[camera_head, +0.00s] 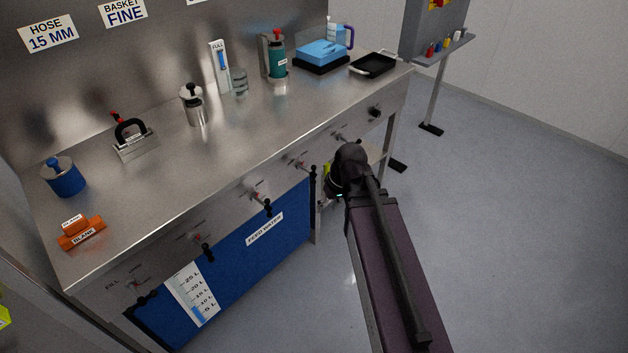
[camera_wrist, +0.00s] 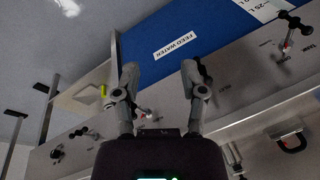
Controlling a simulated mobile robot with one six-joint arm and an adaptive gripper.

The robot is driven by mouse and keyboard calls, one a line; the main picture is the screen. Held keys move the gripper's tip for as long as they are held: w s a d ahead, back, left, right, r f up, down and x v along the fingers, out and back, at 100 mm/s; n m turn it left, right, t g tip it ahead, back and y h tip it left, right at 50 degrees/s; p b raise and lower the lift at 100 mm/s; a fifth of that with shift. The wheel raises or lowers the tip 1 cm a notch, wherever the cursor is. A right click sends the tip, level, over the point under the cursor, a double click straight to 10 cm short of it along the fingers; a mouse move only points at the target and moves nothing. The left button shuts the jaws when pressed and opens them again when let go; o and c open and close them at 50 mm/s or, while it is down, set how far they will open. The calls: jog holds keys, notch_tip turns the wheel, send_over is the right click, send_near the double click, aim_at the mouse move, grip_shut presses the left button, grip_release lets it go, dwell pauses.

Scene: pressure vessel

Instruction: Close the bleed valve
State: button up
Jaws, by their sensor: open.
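Several valves with black handles and red parts line the steel front panel, including a far-left one (camera_head: 140,292), a second (camera_head: 203,244), a third (camera_head: 262,200) and a fourth (camera_head: 303,166). Their small labels are too blurred to tell which is the bleed valve. My gripper (camera_wrist: 160,74) is open and empty in the wrist view. One small valve (camera_wrist: 145,112) shows between its fingers, farther off. Another valve's black handle (camera_wrist: 204,72) is partly hidden by the right finger. In the head view my arm hides the fingers.
The blue feed water tank (camera_head: 262,248) stands under the steel counter (camera_head: 180,160). The counter holds an orange blank (camera_head: 82,234), a blue canister (camera_head: 64,178), a teal bottle (camera_head: 277,58) and a black tray (camera_head: 373,65).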

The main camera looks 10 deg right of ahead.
jog(key=w+f+n+t+y+b, duration=0.2)
jog(key=w+f+y+b, duration=0.25)
jog(key=f+b, duration=0.2)
jog(key=n+t+y+b, duration=0.55)
jog(key=t+b, duration=0.35)
jog(key=b, duration=1.4)
send_near(313, 180)
jog(key=s+d+r, duration=0.2)
jog(key=d+r, duration=0.1)
jog(key=shift+d, duration=0.15)
jog(key=shift+w, duration=0.1)
jog(key=x, duration=1.3)
jog(key=shift+w+a+r, duration=0.2)
jog(key=shift+a+r, duration=0.15)
jog(key=shift+a, duration=0.05)
grip_shut()
